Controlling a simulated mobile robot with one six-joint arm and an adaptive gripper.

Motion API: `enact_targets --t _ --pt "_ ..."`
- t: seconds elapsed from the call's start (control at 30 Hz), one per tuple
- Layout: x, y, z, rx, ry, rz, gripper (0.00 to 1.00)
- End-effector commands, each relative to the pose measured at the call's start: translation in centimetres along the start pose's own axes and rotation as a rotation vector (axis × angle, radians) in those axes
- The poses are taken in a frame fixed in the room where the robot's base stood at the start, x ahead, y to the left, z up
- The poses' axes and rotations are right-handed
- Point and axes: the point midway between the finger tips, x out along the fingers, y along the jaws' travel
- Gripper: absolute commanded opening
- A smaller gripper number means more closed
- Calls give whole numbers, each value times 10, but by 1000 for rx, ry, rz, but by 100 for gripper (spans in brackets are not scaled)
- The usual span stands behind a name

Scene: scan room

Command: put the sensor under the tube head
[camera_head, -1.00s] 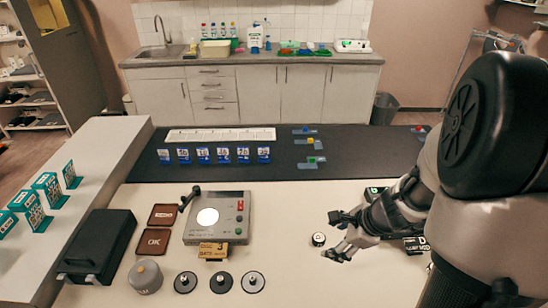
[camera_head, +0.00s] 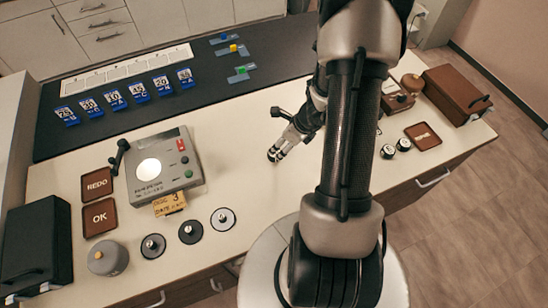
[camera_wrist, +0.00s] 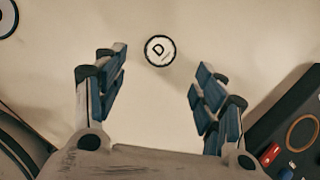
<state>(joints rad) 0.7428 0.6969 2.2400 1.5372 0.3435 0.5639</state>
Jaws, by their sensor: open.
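My gripper (camera_head: 281,150) is over the middle of the pale table, right of the grey console. In the wrist view my gripper (camera_wrist: 160,78) is open and empty, its two fingers spread apart. A small round disc marked D (camera_wrist: 160,50) lies on the table just beyond the gap between the fingers, touching neither. I cannot tell for sure which thing is the sensor, or make out a tube head. The grey console (camera_head: 183,178) has a white round spot, buttons and a black lever. My arm hides part of the table.
REDO (camera_head: 97,186) and OK (camera_head: 100,217) trays lie left of the console. Two small round pucks (camera_head: 403,145), a brown tray (camera_head: 423,136) and a brown box (camera_head: 455,94) are at right. A dark panel (camera_wrist: 295,135) is beside the right finger.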

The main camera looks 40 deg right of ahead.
Motion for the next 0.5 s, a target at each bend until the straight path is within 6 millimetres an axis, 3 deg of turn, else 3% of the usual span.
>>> enact_targets --t 0.1,0.37,0.5 --pt "24 0 -1 -1 1 1 64" --pt "41 0 0 -3 0 0 64" --pt "63 0 -2 -2 0 2 64"
